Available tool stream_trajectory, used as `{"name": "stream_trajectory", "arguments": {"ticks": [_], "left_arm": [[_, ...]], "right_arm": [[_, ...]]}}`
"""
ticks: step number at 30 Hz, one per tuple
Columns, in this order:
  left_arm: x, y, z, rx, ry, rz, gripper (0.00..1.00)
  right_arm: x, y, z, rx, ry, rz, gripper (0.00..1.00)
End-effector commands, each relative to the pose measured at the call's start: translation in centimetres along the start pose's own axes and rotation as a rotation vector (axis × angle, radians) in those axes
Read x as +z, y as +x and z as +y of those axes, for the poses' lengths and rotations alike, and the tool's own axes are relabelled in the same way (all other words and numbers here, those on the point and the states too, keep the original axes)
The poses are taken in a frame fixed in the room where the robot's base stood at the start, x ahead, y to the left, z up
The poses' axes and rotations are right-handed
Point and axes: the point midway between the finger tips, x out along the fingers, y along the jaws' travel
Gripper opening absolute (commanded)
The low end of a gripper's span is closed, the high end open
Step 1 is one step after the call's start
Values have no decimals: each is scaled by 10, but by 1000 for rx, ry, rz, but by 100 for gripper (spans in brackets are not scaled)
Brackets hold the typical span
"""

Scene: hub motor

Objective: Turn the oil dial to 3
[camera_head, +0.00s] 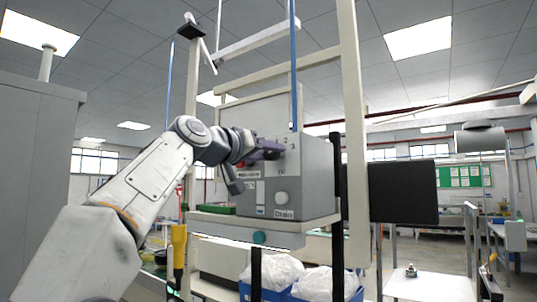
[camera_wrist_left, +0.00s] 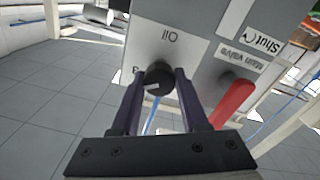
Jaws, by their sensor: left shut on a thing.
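The oil dial (camera_wrist_left: 160,82) is a round black knob with a light pointer mark, on a panel labelled "Oil" in the left wrist view. The panel appears upside down there, with a digit partly showing beside the dial. My left gripper (camera_wrist_left: 163,78) has its two dark fingers on either side of the dial and is shut on it. In the head view my left gripper (camera_head: 268,149) reaches the upper front of the grey control box (camera_head: 316,180), where the digits 2 and 3 show. The gripper hides the dial there. My right gripper is in neither view.
A red lever (camera_wrist_left: 233,101) by the "Main valve" and "Shut" labels is close to the right finger in the wrist view. A blue hose (camera_head: 294,60) and a pale frame post (camera_head: 353,130) stand nearby.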

Motion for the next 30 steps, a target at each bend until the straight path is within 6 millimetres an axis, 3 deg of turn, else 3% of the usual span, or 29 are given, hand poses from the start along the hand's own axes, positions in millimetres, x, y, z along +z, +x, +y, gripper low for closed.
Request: {"name": "stream_trajectory", "arguments": {"ticks": [18, 19, 21, 30], "left_arm": [[2, 0, -1, 0, 41, -7, 0], [2, 0, -1, 0, 41, -7, 52], [2, 0, -1, 0, 41, -6, 73], [1, 0, 0, 1, 39, -4, 73]], "right_arm": [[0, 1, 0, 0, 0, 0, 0], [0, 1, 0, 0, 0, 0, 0], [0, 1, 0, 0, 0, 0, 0], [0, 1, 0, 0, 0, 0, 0]]}}
